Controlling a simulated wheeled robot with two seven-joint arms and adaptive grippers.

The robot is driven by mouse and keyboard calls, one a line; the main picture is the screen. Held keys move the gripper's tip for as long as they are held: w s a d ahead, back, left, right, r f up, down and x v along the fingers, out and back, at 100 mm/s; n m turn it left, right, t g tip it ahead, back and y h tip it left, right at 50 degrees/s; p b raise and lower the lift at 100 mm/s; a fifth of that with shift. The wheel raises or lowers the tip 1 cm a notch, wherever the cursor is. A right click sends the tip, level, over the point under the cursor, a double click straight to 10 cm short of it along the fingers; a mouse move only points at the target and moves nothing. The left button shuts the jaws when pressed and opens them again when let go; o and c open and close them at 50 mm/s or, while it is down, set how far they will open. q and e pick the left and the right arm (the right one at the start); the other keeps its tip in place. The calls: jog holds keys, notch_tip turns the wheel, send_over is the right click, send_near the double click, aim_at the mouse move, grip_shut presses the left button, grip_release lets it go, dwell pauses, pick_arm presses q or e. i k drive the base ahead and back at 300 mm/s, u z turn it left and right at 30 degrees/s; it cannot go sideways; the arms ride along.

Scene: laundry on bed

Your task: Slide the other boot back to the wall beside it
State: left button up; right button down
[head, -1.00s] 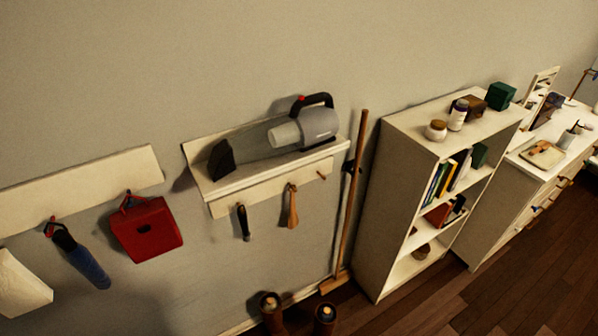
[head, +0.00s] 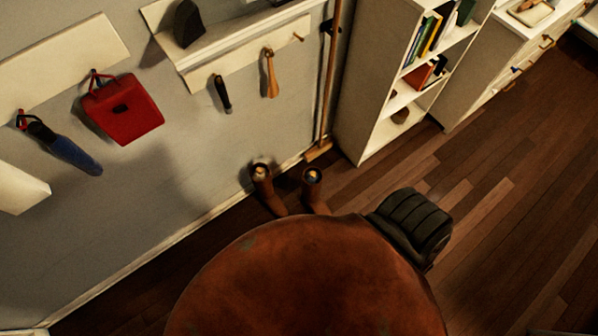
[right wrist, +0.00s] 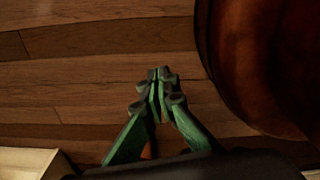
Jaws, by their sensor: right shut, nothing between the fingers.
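Two brown boots stand upright on the floor by the wall in the head view. The left boot (head: 264,188) is close to the baseboard. The right boot (head: 315,192) stands beside it with a gap between them, a little farther out from the wall. The lower front of both is partly hidden by my own rounded body. My right gripper (right wrist: 160,78) shows only in the right wrist view, its green fingers shut together and empty above the wooden floor. No boot can be clearly made out in that view. My left gripper is in neither view.
A broom (head: 327,110) leans on the wall right of the boots, beside a white bookshelf (head: 374,130). A wall shelf with pegs (head: 245,62) hangs above, and a red dustpan (head: 124,108) hangs left. Wooden floor (head: 480,215) is open at the right.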

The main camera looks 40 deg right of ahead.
aim_at(310, 197)
jog(key=u, duration=0.05)
jog(key=k, duration=0.7)
jog(key=z, duration=1.35)
jog(key=k, duration=1)
jog(key=u, duration=1.45)
jog(key=i, duration=1.6)
jog(key=z, duration=0.9)
jog(key=i, duration=0.65)
jog(key=z, duration=0.75)
